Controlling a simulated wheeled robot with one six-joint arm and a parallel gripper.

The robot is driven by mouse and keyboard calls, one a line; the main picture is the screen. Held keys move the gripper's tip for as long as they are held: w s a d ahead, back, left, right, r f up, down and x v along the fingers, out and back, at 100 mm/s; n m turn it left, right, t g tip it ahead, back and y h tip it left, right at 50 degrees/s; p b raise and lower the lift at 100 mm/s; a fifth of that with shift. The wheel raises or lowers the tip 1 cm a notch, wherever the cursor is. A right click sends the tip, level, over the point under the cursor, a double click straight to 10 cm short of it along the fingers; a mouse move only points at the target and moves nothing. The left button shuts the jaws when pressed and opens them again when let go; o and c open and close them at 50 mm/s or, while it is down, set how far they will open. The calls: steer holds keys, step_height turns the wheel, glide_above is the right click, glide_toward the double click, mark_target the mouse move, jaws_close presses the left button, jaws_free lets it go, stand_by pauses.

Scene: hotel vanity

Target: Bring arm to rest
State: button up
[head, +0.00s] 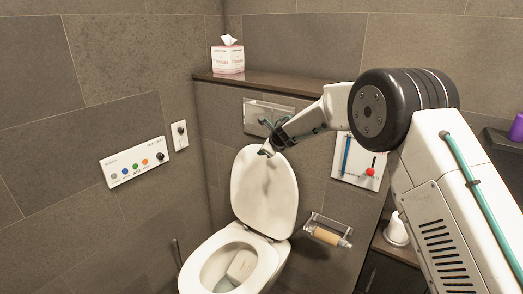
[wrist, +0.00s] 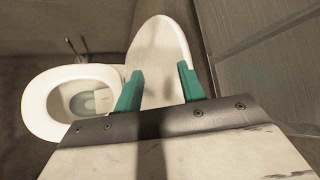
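My arm reaches in from the right in the head view, bent at a large black joint. My gripper (head: 266,150) is in front of the top part of the raised white toilet lid (head: 262,190). In the wrist view, the two teal fingers of my gripper (wrist: 160,84) stand apart with nothing between them. The lid (wrist: 160,48) shows behind and between the fingers. I cannot tell whether a fingertip touches the lid. The toilet bowl (head: 205,262) is open below, and its seat ring (wrist: 40,105) is down in the wrist view.
A tissue box (head: 228,60) stands on the ledge (head: 290,84) above the flush plate (head: 268,112). A button panel (head: 135,162) is on the left wall. A white panel with a red knob (head: 370,171) is behind my arm.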

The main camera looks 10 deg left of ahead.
steer(key=shift+s+d+r, duration=0.35)
steer(key=shift+s+r, duration=0.05)
steer(key=shift+s, duration=0.1)
